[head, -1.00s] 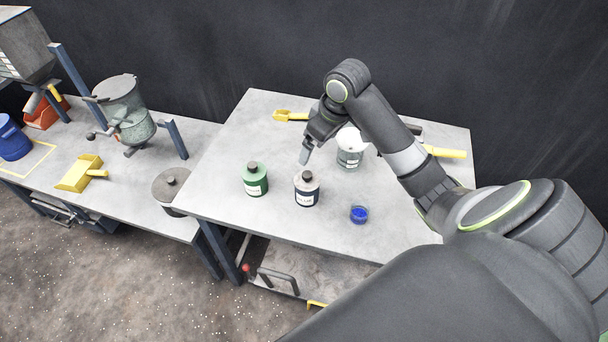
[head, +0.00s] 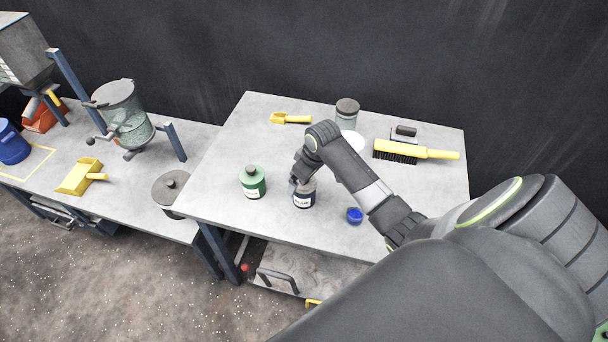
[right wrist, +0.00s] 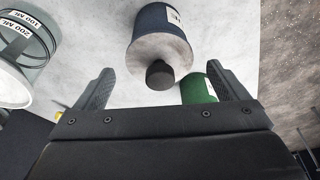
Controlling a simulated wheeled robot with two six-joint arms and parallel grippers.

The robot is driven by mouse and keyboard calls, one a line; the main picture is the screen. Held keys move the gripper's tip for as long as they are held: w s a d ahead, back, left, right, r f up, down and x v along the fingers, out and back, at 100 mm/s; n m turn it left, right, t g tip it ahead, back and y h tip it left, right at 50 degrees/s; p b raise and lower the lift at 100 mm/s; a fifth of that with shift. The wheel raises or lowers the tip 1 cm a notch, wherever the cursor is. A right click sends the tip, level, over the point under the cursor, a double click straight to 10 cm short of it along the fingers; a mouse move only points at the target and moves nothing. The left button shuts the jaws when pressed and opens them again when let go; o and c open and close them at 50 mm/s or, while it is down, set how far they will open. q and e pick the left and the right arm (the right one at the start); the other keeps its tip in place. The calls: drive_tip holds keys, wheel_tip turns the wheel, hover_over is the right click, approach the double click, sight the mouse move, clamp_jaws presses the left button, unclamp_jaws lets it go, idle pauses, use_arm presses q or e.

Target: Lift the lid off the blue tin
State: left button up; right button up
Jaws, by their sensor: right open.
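The blue tin (head: 304,198) stands upright on the table, dark blue with a pale label and grey shoulder. Its top is largely hidden by my right gripper (head: 296,180) in the head view. In the right wrist view, the tin (right wrist: 162,25) shows its grey top and small black lid (right wrist: 160,75), which is still on. My right gripper (right wrist: 161,68) is open, its fingers on either side of the lid in that picture, with clear gaps on both sides. I cannot tell how far the fingertips are from the lid in depth. My left gripper is not in view.
A green tin (head: 253,184) stands close to the left of the blue tin. Behind are a yellow brush (head: 425,152), a yellow scoop (head: 290,119) and a grey-lidded jar (head: 347,112). The table's front edge is near.

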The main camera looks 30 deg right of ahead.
drive_tip(key=shift+w+f, duration=0.1)
drive_tip(key=shift+f, duration=0.35)
drive_tip(key=c, duration=1)
drive_tip(key=shift+c, duration=0.2)
wheel_tip(320, 180, up, 13)
drive_tip(key=p, duration=0.2)
